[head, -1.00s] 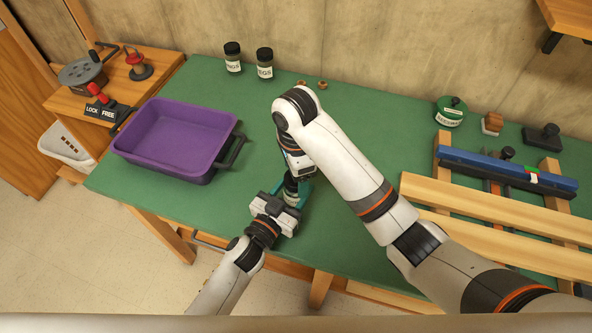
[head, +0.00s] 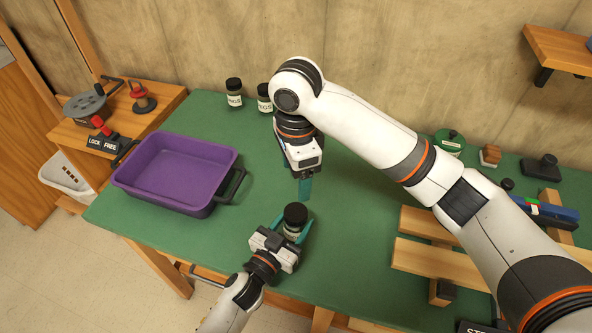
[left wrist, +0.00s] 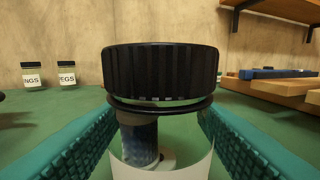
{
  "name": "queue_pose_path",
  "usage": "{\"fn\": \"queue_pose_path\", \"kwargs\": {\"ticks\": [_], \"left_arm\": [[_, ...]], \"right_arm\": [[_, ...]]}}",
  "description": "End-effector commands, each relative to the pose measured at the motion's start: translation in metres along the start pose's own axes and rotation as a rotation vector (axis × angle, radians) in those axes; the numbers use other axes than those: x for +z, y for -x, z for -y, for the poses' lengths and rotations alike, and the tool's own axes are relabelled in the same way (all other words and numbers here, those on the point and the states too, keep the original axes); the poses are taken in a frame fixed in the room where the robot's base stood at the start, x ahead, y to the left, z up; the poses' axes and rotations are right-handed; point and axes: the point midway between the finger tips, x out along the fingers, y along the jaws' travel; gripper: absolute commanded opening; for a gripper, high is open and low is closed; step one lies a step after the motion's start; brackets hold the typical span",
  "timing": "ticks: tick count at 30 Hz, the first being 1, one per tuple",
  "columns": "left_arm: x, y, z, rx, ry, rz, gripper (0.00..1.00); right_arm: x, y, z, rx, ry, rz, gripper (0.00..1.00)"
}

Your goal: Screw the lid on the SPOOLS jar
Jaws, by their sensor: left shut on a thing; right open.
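A clear jar (head: 292,233) with a black lid (head: 295,214) on its mouth stands upright near the table's front edge. My left gripper (head: 290,230) is shut on the jar, its teal fingers on either side. In the left wrist view the ribbed black lid (left wrist: 160,72) looks level over the glass, with a thin dark ring under it. A dark blue spool (left wrist: 138,140) shows through the glass. The jar's lettering cannot be read. My right gripper (head: 304,188) is open and empty, behind the jar and apart from it.
A purple tray (head: 228,170) sits to the left. Two black-lidded jars (head: 234,93) (head: 265,98) stand at the back. A green-lidded tin (head: 449,143) and wooden slats (head: 450,262) are at the right. Green table top is clear around the held jar.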

Motion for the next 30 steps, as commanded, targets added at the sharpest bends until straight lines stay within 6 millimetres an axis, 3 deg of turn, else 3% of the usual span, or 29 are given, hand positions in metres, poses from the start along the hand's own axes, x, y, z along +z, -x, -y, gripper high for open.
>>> {"fn": "queue_pose_path", "kwargs": {"ticks": [7,8,12,23,30], "left_arm": [[-0.001,0.000,0.000,0.001,0.000,-0.002,0.00],[-0.001,0.000,0.000,0.001,0.000,-0.002,0.57],[-0.001,0.000,0.000,0.000,0.000,-0.001,0.78],[-0.002,0.006,0.000,0.000,0.000,-0.002,0.78],[-0.004,0.051,0.000,0.000,0.000,-0.005,0.78]], "right_arm": [[0.000,0.000,0.000,0.000,0.000,0.000,0.74],[0.000,0.000,0.000,0.000,0.000,0.000,0.74],[0.000,0.000,0.000,0.000,0.000,0.000,0.74],[0.000,-0.001,0.000,0.000,0.000,0.000,0.74],[0.000,-0.006,0.000,0.000,0.000,0.000,0.74]]}}
